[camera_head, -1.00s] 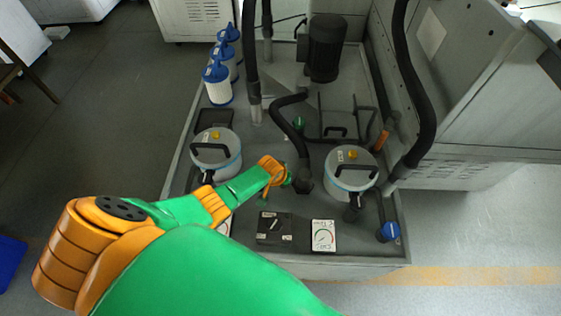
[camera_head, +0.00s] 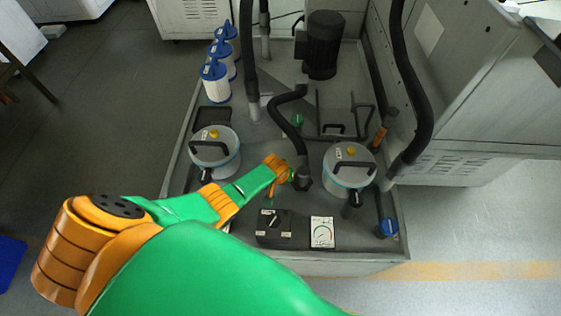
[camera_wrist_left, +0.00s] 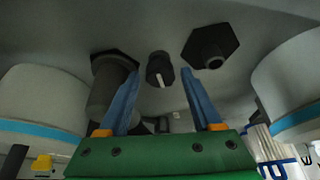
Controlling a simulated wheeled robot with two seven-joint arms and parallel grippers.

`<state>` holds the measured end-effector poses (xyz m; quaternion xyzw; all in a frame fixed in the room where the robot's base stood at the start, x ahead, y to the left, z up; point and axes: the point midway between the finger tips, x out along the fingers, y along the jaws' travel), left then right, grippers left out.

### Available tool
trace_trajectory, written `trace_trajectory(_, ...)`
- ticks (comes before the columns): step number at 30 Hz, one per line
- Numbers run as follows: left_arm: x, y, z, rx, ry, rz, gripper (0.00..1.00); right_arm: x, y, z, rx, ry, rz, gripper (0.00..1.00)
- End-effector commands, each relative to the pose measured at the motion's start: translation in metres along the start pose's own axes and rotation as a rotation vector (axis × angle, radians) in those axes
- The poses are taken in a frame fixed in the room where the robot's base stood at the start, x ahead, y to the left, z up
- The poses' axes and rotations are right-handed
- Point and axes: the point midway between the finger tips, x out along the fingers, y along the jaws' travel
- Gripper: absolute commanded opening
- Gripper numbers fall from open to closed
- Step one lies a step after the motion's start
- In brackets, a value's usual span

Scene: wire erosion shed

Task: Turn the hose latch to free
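A small dark knob with a white mark (camera_wrist_left: 160,70), which looks like the hose latch, is in the left wrist view between a hex fitting with a thick hose (camera_wrist_left: 112,82) and a bare hex fitting (camera_wrist_left: 210,46). My left gripper (camera_wrist_left: 158,104) is open, its two blue fingers on either side below the knob, with nothing between them. I cannot tell whether they touch it. In the head view my left gripper (camera_head: 287,176) is beside the hex base (camera_head: 303,183) of the black hose (camera_head: 290,122); it hides the knob. My right gripper is not in view.
Lidded canisters stand left (camera_head: 215,165) and right (camera_head: 350,178) of the gripper. A black switch box (camera_head: 268,238) and a white gauge (camera_head: 322,232) are at the near edge. Blue-topped filters (camera_head: 215,85) and a dark motor (camera_head: 323,50) stand farther back.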

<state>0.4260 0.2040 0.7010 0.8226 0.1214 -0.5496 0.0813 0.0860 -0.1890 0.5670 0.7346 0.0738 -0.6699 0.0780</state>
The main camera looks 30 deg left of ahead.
Motion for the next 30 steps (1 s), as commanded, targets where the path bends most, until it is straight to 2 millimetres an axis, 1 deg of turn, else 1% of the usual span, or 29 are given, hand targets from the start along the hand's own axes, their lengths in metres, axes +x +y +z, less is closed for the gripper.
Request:
trace_trajectory(9, -0.002, 0.0, 0.0, 0.0, 0.0, 0.0, 0.77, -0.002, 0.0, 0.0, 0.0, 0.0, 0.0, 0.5)
trace_trajectory(11, -0.012, 0.0, -0.002, 0.001, 0.0, 0.001, 0.77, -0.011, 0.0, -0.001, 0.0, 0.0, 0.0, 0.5)
trace_trajectory(13, -0.03, 0.0, -0.003, 0.001, 0.0, 0.002, 0.77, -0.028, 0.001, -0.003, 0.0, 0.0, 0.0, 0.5)
trace_trajectory(16, -0.052, 0.0, -0.003, 0.001, 0.0, 0.001, 0.77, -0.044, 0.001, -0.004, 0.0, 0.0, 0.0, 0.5)
trace_trajectory(18, -0.062, 0.0, -0.002, 0.0, 0.0, 0.002, 0.77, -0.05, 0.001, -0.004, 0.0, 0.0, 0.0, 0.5)
trace_trajectory(21, -0.071, 0.0, -0.001, 0.0, 0.0, 0.001, 0.77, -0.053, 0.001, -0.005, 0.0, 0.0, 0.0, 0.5)
trace_trajectory(30, -0.071, 0.0, 0.0, 0.0, 0.0, 0.0, 0.77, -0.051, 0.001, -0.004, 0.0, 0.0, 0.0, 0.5)
